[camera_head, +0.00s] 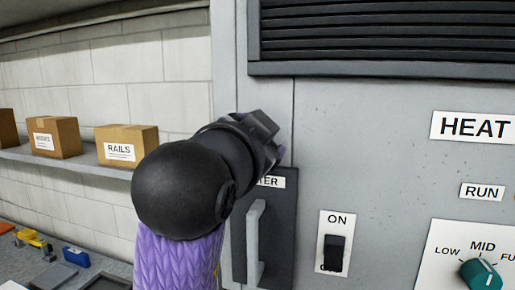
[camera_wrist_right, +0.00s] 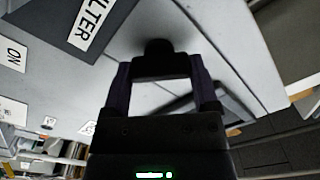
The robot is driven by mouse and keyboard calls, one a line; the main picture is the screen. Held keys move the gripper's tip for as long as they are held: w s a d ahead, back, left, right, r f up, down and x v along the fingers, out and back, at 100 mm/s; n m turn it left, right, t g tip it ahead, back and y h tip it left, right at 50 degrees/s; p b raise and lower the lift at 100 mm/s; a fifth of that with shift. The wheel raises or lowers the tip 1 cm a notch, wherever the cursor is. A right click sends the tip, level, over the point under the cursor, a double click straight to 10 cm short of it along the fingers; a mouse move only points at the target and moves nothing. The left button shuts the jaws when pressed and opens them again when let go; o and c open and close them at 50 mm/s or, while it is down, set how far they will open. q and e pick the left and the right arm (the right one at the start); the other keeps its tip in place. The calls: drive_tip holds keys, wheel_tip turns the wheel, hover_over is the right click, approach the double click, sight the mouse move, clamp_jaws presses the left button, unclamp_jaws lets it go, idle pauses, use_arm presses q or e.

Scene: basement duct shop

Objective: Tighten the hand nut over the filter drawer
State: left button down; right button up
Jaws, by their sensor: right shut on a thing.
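The filter drawer (camera_head: 282,222) is a dark panel with a grey upright handle (camera_head: 255,243), set flush in the grey cabinet. Its label is partly covered by my right arm in the head view; the wrist view shows the label (camera_wrist_right: 92,24) more clearly. My right gripper (camera_head: 270,140) is at the cabinet face just above the drawer. In the wrist view the right gripper (camera_wrist_right: 158,62) is shut on the dark, round hand nut (camera_wrist_right: 158,47), which sits between its fingertips. The nut is hidden in the head view. My left gripper is in neither view.
Right of the drawer are an ON switch (camera_head: 334,252) and a teal dial (camera_head: 481,274). A louvred vent (camera_head: 385,38) is above. A shelf (camera_head: 70,165) with cardboard boxes (camera_head: 126,146) and a bench with small items are at left.

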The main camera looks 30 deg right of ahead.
drive_tip(key=m+b, duration=0.1)
drive_tip(key=m, duration=0.1)
drive_tip(key=m+b, duration=0.1)
drive_tip(key=m, duration=0.2)
drive_tip(key=shift+f+m+b, duration=0.2)
drive_tip(key=shift+m+b, duration=0.1)
drive_tip(key=shift+b, duration=0.1)
drive_tip(key=shift+m+b, duration=0.9)
drive_tip(key=shift+m, duration=1.3)
drive_tip(key=o, duration=1.1)
drive_tip(key=shift+s, duration=0.1)
drive_tip(key=b+v, duration=0.3)
drive_tip(key=v, duration=0.7)
drive_tip(key=shift+b, duration=0.3)
drive_tip(key=shift+d, duration=0.1)
